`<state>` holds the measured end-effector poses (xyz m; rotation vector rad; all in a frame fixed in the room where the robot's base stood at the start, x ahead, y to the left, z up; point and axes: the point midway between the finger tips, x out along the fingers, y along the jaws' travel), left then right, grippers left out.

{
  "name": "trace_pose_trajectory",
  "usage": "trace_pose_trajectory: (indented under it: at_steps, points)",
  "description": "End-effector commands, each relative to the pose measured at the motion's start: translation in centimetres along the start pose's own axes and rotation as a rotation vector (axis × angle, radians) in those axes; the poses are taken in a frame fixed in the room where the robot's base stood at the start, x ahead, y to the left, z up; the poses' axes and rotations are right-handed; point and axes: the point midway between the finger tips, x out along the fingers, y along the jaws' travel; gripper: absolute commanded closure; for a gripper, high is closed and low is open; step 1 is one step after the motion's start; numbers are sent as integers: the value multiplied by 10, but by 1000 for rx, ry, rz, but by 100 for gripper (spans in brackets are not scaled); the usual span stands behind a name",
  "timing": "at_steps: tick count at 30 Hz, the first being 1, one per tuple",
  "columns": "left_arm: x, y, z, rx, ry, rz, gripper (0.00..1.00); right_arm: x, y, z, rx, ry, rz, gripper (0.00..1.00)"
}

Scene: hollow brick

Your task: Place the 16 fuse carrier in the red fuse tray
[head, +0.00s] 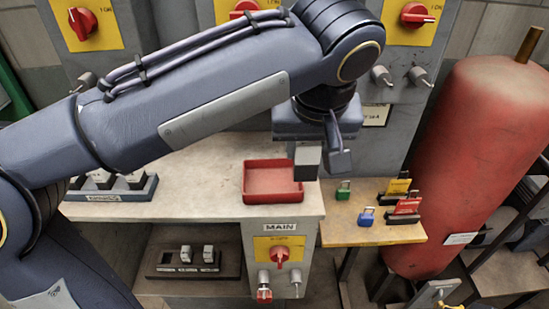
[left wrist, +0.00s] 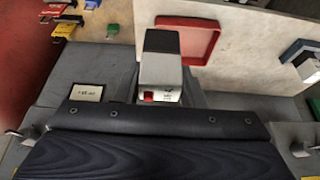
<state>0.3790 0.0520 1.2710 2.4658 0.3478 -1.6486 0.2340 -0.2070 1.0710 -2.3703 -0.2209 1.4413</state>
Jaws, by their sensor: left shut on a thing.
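My left gripper (head: 322,160) is shut on a fuse carrier (head: 306,161), a small block with a dark grey part and a pale part. The left wrist view shows the carrier (left wrist: 160,68) with a dark end, a pale grey body and a small red square; its marking is too small to read. The red fuse tray (head: 272,199) is shallow, looks empty and stands on the pale bench top. The carrier hangs at the tray's right edge in the head view, hiding part of its rim. The tray also shows in the left wrist view (left wrist: 213,42). My right gripper is out of view.
A blue rack (head: 110,191) with pale carriers stands at the bench's left. A dark holder (head: 194,269) with two pale carriers sits on the lower shelf. Several coloured padlocks, such as a blue one (head: 366,217), are on the wooden side shelf. A red cylinder (head: 470,165) stands at right.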

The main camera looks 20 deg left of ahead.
Motion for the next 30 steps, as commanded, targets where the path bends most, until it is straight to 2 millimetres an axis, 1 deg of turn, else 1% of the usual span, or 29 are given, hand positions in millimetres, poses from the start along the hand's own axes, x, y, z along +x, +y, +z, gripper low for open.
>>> trace_pose_trajectory:
  at_steps: [1, 7, 9, 13, 15, 20, 22, 24, 27, 30]
  points:
    - [9, -8, -9, -6, -2, -4, 89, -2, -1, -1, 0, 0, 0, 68]
    - [45, -33, -41, -6, -2, -5, 89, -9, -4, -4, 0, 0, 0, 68]
    - [64, -38, -43, -2, -3, -5, 89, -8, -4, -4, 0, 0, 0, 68]
    - [89, -46, -49, -1, -3, -4, 89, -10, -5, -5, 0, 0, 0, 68]
    - [97, -48, -51, 0, -2, -2, 89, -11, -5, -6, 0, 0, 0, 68]
    - [108, -51, -54, -1, -1, -1, 89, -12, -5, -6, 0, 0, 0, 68]
    - [117, -55, -56, -2, -3, -3, 89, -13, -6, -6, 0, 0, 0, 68]
    - [128, -55, -51, 2, -2, -3, 89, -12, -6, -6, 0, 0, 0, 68]
    - [140, -54, -46, 2, -1, -2, 89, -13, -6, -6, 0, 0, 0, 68]
    - [144, -54, -44, 1, 0, 0, 89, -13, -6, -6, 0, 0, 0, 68]
